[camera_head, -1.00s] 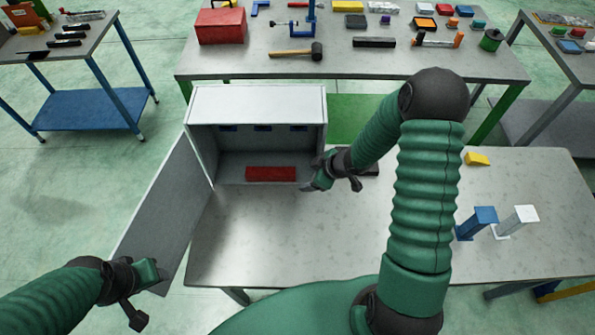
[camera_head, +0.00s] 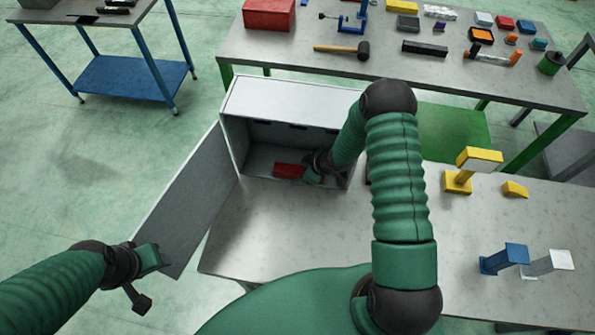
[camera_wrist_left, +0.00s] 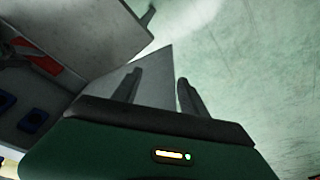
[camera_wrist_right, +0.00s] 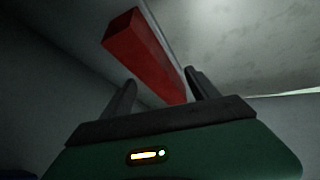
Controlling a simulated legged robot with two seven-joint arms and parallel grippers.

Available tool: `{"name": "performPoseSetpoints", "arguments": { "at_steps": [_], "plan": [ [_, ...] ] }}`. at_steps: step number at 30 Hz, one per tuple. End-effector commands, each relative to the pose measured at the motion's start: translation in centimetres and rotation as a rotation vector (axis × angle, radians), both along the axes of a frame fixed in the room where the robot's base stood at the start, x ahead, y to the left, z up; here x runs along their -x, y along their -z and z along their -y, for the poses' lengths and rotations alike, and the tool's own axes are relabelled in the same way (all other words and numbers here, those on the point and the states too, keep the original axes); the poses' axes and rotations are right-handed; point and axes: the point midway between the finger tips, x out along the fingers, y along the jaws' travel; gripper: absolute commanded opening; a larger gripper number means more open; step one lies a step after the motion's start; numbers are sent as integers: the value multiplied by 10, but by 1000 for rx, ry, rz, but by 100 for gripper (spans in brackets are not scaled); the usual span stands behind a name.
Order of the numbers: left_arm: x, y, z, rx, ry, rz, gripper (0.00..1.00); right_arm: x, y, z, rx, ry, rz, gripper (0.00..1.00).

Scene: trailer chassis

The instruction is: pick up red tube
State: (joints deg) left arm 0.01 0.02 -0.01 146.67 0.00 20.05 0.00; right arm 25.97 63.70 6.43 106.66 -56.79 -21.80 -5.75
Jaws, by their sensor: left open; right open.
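The red tube (camera_head: 289,170) is a red rectangular bar lying on the floor of an open grey cabinet (camera_head: 290,99). My right gripper (camera_head: 309,176) reaches into the cabinet at the bar's right end and partly hides it. In the right wrist view the bar (camera_wrist_right: 146,58) runs lengthwise between and beyond the open fingers (camera_wrist_right: 160,90); I cannot tell whether they touch it. My left gripper (camera_head: 158,257) is open and empty near the cabinet door's lower edge. The left wrist view shows its two fingers (camera_wrist_left: 157,85) apart, with the red bar (camera_wrist_left: 38,57) far at the left.
The cabinet door (camera_head: 186,205) stands open to the left. Its roof and side walls surround my right gripper closely. Yellow (camera_head: 471,168), blue (camera_head: 505,258) and white (camera_head: 548,263) stands are at the table's right. The table front before the cabinet is clear.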

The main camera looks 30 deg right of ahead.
Motion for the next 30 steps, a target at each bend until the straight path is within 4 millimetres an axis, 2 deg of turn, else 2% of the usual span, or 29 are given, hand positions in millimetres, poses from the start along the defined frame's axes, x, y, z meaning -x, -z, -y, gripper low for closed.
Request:
{"name": "performPoseSetpoints", "arguments": {
  "at_steps": [4, 10, 26, 30],
  "plan": [
    [0, -5, 0, 0, 1, 0, 51, -8, 12, -5, 1, 0, 1, 70],
    [0, -4, 0, 0, 1, 0, 51, -9, 13, -6, 2, 1, 2, 70],
    [0, -3, 0, 0, 0, 0, 51, -9, 13, -5, 1, 1, 1, 0],
    [0, -3, 0, 0, 1, 0, 51, -9, 14, -4, 2, 1, 0, 0]
  ]
}}
